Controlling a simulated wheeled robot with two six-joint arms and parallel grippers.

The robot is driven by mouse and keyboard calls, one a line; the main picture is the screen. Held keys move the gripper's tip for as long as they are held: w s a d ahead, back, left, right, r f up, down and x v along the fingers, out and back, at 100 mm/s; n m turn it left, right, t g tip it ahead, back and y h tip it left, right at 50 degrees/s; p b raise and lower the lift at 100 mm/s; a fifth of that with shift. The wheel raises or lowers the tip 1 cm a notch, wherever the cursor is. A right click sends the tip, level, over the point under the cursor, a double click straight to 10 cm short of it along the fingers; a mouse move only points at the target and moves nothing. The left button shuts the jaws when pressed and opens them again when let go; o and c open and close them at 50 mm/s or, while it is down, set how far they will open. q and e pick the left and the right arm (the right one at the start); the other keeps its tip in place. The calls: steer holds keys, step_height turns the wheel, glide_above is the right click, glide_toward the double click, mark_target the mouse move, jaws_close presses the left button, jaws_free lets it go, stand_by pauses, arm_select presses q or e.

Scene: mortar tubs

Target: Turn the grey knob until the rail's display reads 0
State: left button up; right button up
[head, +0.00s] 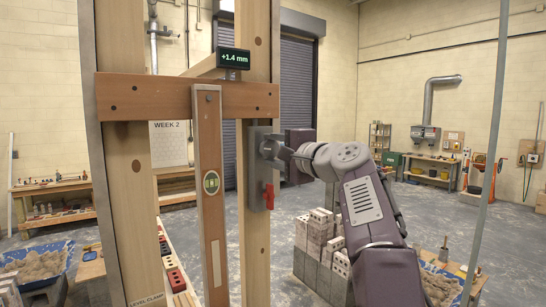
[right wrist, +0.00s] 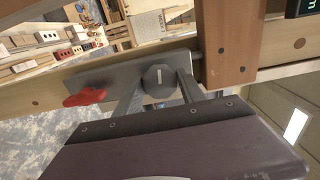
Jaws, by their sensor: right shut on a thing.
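The small display (head: 233,58) on top of the wooden rail (head: 185,97) reads +1.4 mm in the head view. The grey knob (right wrist: 158,77) sits on a metal plate (right wrist: 98,80) fixed to the right post, and a pale line marks its face. My right gripper (head: 274,152) is shut on the knob, with one finger on each side of it in the right wrist view. The red lever (head: 269,196) is on the lower part of the same plate, apart from the fingers. My left gripper is not in view.
A level with a green vial (head: 211,183) hangs upright beside the plate, between two wooden posts. Grey blocks (head: 315,250) are stacked below my right arm. A blue tub (head: 42,262) of mortar stands at the lower left.

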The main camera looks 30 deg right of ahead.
steer(key=n+b, duration=0.1)
steer(key=n, duration=0.2)
steer(key=shift+f+n, duration=0.15)
steer(key=shift+n, duration=0.15)
steer(key=shift+n+b, duration=0.5)
steer(key=shift+n, duration=1.2)
steer(key=o, duration=1.4)
steer(key=s+b, duration=0.1)
steer(key=s, duration=0.2)
steer(key=s+b, duration=0.1)
steer(key=s, duration=0.2)
steer(key=s+b, duration=0.1)
steer(key=s, duration=0.2)
steer(key=shift+d+b, duration=0.35)
